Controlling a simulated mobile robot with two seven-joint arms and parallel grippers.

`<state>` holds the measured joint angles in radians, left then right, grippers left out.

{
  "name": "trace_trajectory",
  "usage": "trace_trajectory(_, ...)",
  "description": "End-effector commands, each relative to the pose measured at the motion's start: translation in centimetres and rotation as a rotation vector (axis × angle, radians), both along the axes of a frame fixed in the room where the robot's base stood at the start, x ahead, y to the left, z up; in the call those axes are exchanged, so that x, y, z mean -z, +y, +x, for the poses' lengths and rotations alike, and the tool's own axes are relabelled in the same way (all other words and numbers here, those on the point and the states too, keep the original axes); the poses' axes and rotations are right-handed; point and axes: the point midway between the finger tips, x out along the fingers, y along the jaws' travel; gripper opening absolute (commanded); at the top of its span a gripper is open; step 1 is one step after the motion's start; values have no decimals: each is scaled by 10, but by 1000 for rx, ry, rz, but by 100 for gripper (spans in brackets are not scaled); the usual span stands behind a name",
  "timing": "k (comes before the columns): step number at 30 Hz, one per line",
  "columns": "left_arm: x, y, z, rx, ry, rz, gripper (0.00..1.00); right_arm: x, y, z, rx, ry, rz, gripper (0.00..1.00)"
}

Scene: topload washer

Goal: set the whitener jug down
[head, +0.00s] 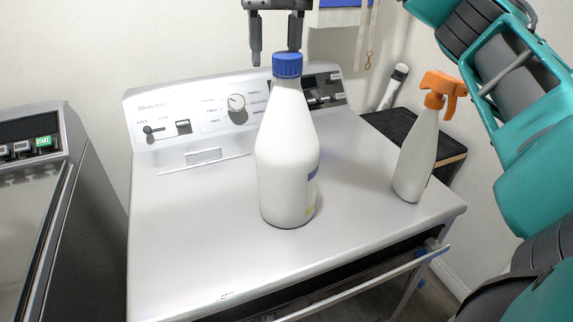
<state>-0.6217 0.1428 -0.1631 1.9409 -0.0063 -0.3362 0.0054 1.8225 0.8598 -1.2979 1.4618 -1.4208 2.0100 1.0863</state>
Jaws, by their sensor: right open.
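The whitener jug (287,160) is white with a blue screw cap (287,65) and a partly turned label on its right side. It stands upright on the flat white top of the appliance (200,240), in the middle of the head view. My right gripper (275,52) is at the top of the view, fingers pointing down and apart, with nothing between them. Its fingertips show just above the cap and slightly left of it; the exact depth gap is unclear. My left gripper is not in view.
A spray bottle (416,155) with an orange head stands on the right of the top. The control panel (215,110) rises behind the jug. A front door (365,290) hangs partly open below. Another appliance (40,200) is at left. The top left of the jug is clear.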

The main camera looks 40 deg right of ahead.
Motion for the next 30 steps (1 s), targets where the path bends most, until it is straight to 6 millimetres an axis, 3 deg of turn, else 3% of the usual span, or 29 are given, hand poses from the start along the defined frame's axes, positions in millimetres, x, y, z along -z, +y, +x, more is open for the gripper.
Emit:
trace_trajectory(5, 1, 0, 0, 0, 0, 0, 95, 9, -1, 1, 1, 1, 0, 49)
trace_trajectory(15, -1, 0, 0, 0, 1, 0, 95, 52, -7, 6, 1, 1, 0, 49)
trace_trajectory(23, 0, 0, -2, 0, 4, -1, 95, 56, -7, 6, 2, 0, 1, 49)
trace_trajectory(30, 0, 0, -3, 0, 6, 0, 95, 55, -7, 6, 1, 0, 1, 27)
